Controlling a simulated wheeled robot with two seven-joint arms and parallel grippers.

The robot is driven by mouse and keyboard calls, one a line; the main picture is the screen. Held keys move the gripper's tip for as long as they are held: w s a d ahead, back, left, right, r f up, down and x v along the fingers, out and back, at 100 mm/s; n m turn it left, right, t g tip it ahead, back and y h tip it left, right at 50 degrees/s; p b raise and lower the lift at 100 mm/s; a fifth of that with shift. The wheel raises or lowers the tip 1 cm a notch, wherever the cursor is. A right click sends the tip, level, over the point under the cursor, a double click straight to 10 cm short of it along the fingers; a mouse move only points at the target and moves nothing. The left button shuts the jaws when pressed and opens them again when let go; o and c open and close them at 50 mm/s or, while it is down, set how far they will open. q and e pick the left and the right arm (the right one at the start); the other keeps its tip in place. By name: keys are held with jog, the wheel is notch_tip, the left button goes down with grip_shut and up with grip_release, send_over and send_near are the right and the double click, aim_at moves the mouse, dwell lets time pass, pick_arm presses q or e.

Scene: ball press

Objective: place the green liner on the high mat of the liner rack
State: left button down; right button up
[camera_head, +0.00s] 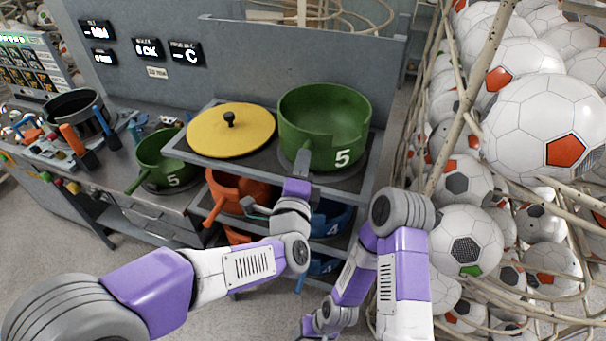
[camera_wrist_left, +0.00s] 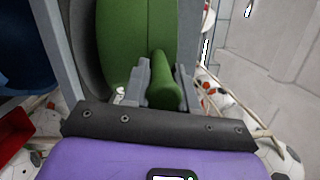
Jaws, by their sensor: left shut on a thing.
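The green liner (camera_head: 318,115), a round pot marked 5 with a cut-out in its wall, is upright on or just above the dark high mat (camera_head: 352,182) at the right of the rack's top shelf. My left gripper (camera_head: 301,166) is shut on its green handle, which points toward me; the wrist view shows the handle (camera_wrist_left: 163,82) between both fingers. The pot hides most of the mat, and I cannot tell whether its base touches. My right gripper (camera_head: 312,325) is low at the bottom, apart from the liner, its fingers too small to read.
A yellow lid (camera_head: 231,130) with a black knob lies left of the liner on the top shelf. Orange pots (camera_head: 237,190) and blue pots (camera_head: 329,218) sit on lower shelves. Another green pot (camera_head: 165,158) marked 5 stands on the left counter. A cage of footballs (camera_head: 545,125) borders the right.

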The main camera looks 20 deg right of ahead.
pick_arm(q)
notch_tip(320, 180, down, 2)
jog(key=shift+f, duration=0.2)
jog(key=shift+f+b, duration=0.25)
jog(key=shift+b, duration=0.1)
jog(key=c, duration=0.9)
grip_release()
